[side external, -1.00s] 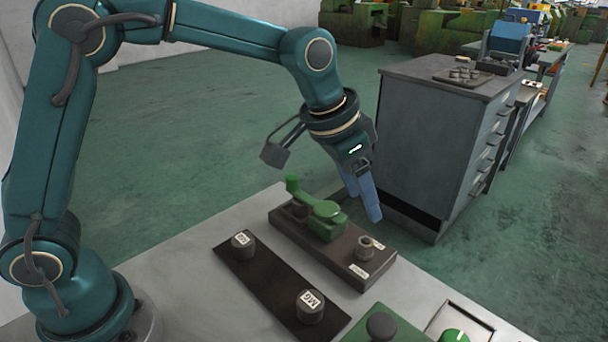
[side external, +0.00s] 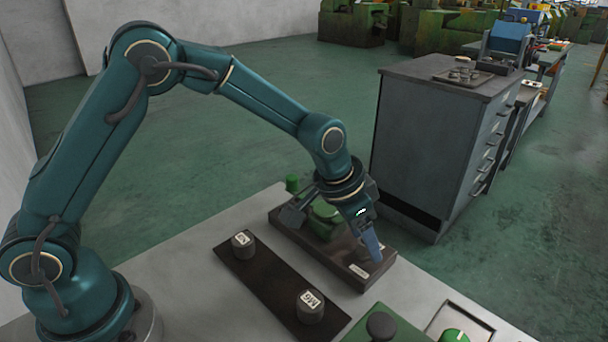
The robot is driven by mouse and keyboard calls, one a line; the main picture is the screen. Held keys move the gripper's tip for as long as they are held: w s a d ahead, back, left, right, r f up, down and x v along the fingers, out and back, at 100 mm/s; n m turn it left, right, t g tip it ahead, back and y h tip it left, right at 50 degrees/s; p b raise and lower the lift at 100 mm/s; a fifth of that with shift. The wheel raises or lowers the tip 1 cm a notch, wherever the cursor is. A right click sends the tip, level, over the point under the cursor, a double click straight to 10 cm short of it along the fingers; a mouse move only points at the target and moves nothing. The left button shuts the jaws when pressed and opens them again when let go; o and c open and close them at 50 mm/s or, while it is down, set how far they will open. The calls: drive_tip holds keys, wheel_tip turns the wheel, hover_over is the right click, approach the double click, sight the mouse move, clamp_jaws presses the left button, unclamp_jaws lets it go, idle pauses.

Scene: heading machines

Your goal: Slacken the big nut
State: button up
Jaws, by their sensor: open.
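The dark block (side external: 293,235) lies on the light table and carries a green clamp-like part (side external: 320,215) with an upright green knob (side external: 293,184). A pale label (side external: 359,271) shows at the block's near right end. The nut on that end is hidden behind my fingers. My gripper (side external: 373,258) is open and points down at the nut's place, its blue fingers low over the block. I cannot tell whether the fingers are around the nut or touching it.
A dark strip (side external: 273,282) in front of the block holds two labelled dark cylinders, one at its far end (side external: 243,244) and one nearer (side external: 310,306). A green box with a black knob (side external: 381,326) stands at the front. A grey cabinet (side external: 430,150) stands behind.

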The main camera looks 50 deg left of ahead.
clamp_jaws()
idle(0.3)
drive_tip(key=n, duration=0.2)
drive_tip(key=n+y, duration=0.1)
drive_tip(key=n, duration=0.1)
drive_tip(key=shift+d+t+y, duration=0.15)
drive_tip(key=shift+t+y, duration=0.15)
drive_tip(key=n+y, duration=0.1)
drive_tip(key=n, duration=0.3)
drive_tip(key=shift+d+n+y, duration=0.1)
drive_tip(key=shift+n+y, duration=0.2)
drive_tip(key=shift+y, duration=0.1)
drive_tip(key=n, duration=0.2)
drive_tip(key=n+g+y, duration=0.1)
drive_tip(key=n, duration=0.1)
drive_tip(key=shift+w+d+n+y, duration=0.1)
drive_tip(key=shift+n+y, duration=0.2)
drive_tip(key=shift+n+g+y, duration=0.4)
drive_tip(key=shift+n+g, duration=0.2)
drive_tip(key=shift+n, duration=1.1)
